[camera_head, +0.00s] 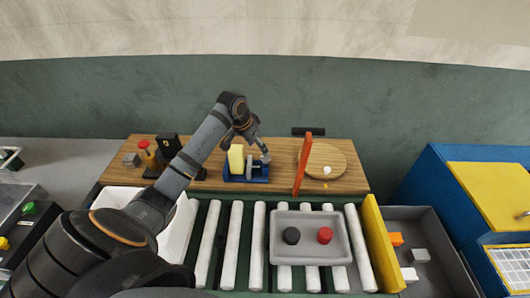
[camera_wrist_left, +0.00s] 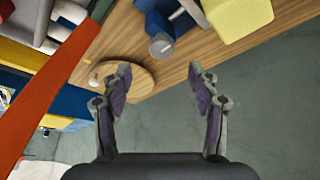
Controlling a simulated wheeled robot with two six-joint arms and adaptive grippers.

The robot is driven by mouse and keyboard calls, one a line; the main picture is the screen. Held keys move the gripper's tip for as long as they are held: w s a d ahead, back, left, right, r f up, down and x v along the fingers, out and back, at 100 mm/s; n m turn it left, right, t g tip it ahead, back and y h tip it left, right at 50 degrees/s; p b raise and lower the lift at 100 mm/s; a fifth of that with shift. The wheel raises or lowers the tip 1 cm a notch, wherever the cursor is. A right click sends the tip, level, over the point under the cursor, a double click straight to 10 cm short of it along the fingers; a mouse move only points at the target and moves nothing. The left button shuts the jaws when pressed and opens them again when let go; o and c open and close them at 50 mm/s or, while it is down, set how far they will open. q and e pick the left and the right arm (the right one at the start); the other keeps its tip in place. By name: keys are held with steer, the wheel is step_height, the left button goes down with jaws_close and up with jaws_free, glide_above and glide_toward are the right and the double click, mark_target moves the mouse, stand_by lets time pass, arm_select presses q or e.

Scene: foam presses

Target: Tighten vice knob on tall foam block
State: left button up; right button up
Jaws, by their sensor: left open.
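A tall yellow foam block (camera_head: 236,158) stands in a blue vice (camera_head: 247,179) on the wooden shelf. In the left wrist view the block (camera_wrist_left: 238,14) is at the upper right, partly cut off, next to the blue vice (camera_wrist_left: 180,22). The grey vice knob (camera_wrist_left: 160,46) sticks out from the vice at the top middle. My left gripper (camera_head: 257,143) is above and behind the right part of the vice. My right gripper is in neither view.
An orange-red upright panel (camera_head: 302,165) and a round wooden board (camera_head: 328,160) stand right of the vice. A red-topped press (camera_head: 144,146) is on the left. In front, a grey tray (camera_head: 309,255) with black and red pieces lies on white rollers (camera_head: 231,245).

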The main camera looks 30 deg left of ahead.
mark_target(266, 160)
arm_select(q)
steer(key=x, duration=0.4)
steer(key=w+p+x, duration=0.1)
steer(key=x, duration=0.3)
steer(key=shift+r, duration=0.3)
steer(key=shift+w+f, duration=0.1)
steer(key=shift+f, duration=0.3)
steer(key=shift+c, duration=1.5)
steer(key=c, duration=0.9)
steer(key=shift+o, duration=0.2)
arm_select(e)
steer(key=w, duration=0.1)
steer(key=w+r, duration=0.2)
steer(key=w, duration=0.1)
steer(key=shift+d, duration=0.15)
